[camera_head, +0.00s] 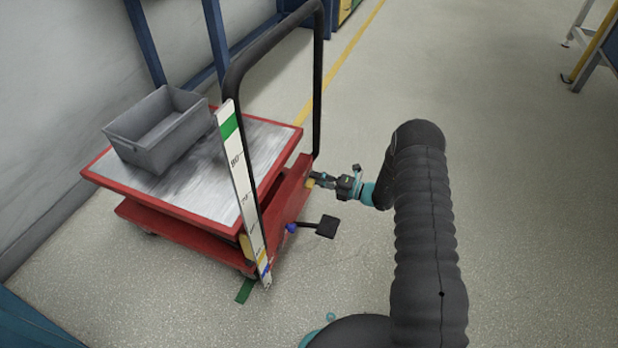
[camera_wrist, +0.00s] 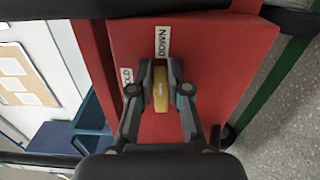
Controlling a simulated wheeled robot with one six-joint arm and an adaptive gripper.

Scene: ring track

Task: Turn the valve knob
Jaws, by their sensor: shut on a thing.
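The valve knob is a small yellow bar (camera_wrist: 160,97) on the red end face of a lift cart (camera_wrist: 208,50). It stands lengthwise in the wrist view, below a white label reading DOWN (camera_wrist: 163,42). A second label at its left is partly hidden. My gripper (camera_wrist: 161,84) is shut on the knob, with one finger on each side. In the head view my gripper (camera_head: 318,181) reaches the cart's red end (camera_head: 293,190) from the right. The yellow knob (camera_head: 310,183) shows at its tips.
The cart carries a grey bin (camera_head: 160,155) on its metal top. A black handle (camera_head: 318,80) and an upright scale (camera_head: 241,180) rise at its near end. A black pedal (camera_head: 327,226) and blue ball (camera_head: 291,228) stick out below my gripper. Floor to the right is clear.

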